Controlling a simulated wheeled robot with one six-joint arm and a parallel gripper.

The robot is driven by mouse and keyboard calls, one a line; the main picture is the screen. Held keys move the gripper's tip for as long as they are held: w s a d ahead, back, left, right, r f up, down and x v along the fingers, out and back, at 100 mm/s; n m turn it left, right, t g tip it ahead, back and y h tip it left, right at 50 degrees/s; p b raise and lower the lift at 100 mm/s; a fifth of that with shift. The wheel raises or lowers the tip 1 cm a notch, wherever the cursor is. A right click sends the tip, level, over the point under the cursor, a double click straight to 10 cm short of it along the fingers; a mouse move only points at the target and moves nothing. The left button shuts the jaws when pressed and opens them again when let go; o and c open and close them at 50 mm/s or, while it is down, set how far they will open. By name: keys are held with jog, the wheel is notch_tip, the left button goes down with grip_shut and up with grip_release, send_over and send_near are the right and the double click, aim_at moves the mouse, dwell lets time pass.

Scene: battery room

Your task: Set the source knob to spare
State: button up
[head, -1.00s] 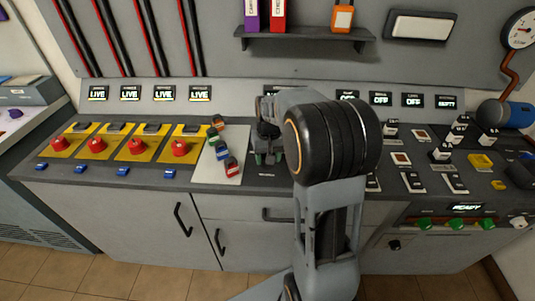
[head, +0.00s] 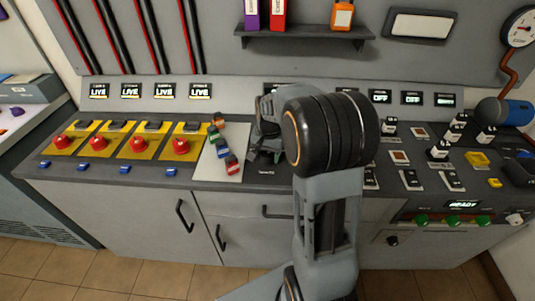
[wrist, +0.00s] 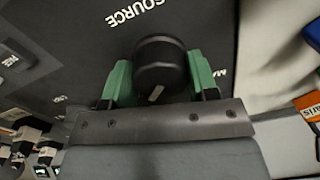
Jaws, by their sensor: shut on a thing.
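The source knob (wrist: 160,62) is round and black with a short white mark on its lower edge in the wrist view. It stands on a dark panel under the printed word SOURCE. My gripper (wrist: 160,74) has a green finger on each side of the knob and is shut on it. Another panel label beside the right finger is partly covered. The position labels, spare among them, cannot be read. In the head view my gripper (head: 264,157) is down at the console between the key plate and the switches, and my arm hides the knob.
Left of my gripper, a light plate (head: 207,168) holds several coloured pieces. Beyond it are red knobs on yellow plates, such as this one (head: 181,146). Switches (head: 439,150) fill the right of the console. A shelf (head: 305,34) with binders hangs above.

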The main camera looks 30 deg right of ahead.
aim_at(269, 153)
dwell(0.3)
jog(key=o, duration=0.9)
notch_tip(269, 153, up, 14)
jog(key=shift+s+d+f+p, duration=0.1)
jog(key=shift+d+p, duration=0.05)
jog(key=shift+p, duration=0.55)
